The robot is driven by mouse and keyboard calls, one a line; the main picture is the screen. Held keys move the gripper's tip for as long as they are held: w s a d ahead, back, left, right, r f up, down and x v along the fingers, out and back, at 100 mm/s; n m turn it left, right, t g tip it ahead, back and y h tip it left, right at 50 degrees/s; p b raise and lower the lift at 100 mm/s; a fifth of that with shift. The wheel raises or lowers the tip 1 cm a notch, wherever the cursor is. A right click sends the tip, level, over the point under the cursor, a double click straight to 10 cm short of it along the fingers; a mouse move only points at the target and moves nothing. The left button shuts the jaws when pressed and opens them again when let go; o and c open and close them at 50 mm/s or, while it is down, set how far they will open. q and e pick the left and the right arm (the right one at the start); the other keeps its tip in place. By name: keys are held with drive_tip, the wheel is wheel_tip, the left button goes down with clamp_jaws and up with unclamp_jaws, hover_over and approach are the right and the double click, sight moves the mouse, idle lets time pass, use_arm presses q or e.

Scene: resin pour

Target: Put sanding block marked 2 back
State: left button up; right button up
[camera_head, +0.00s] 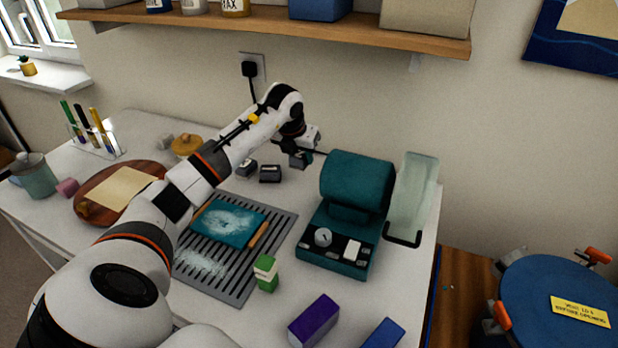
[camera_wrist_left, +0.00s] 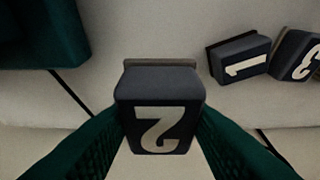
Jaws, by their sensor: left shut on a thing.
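The dark grey sanding block marked 2 (camera_wrist_left: 158,112) is between the fingers of my left gripper (camera_wrist_left: 158,130), which is shut on it. Its white numeral faces the wrist camera. In the head view my left gripper (camera_head: 302,142) is at the back of the table, left of the teal machine, with the block (camera_head: 300,159) under it. I cannot tell if the block touches the table. The block marked 1 (camera_wrist_left: 240,62) stands beside it with a gap, and the block marked 3 (camera_wrist_left: 296,56) is beyond that. My right gripper is not in view.
The teal machine (camera_head: 357,185) stands close on the right. The two other blocks (camera_head: 270,174) sit on the left. A grey slotted mat (camera_head: 205,270) with a teal panel (camera_head: 228,222) lies in front. A wooden shelf (camera_head: 350,33) hangs above. A dark cable runs behind the gripper.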

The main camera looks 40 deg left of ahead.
sight(303, 182)
use_arm(q)
wheel_tip(303, 182, down, 4)
drive_tip(key=shift+r, duration=0.2)
drive_tip(key=shift+f+p, duration=0.6)
drive_tip(key=shift+f, duration=1.35)
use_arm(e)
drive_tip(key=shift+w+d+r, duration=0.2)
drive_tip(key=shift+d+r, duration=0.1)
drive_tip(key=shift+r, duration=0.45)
use_arm(q)
drive_tip(key=shift+f, duration=0.15)
drive_tip(key=o, duration=0.9)
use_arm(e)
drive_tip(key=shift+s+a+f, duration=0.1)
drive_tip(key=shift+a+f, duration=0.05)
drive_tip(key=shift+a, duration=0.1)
use_arm(q)
drive_tip(key=shift+o, duration=0.2)
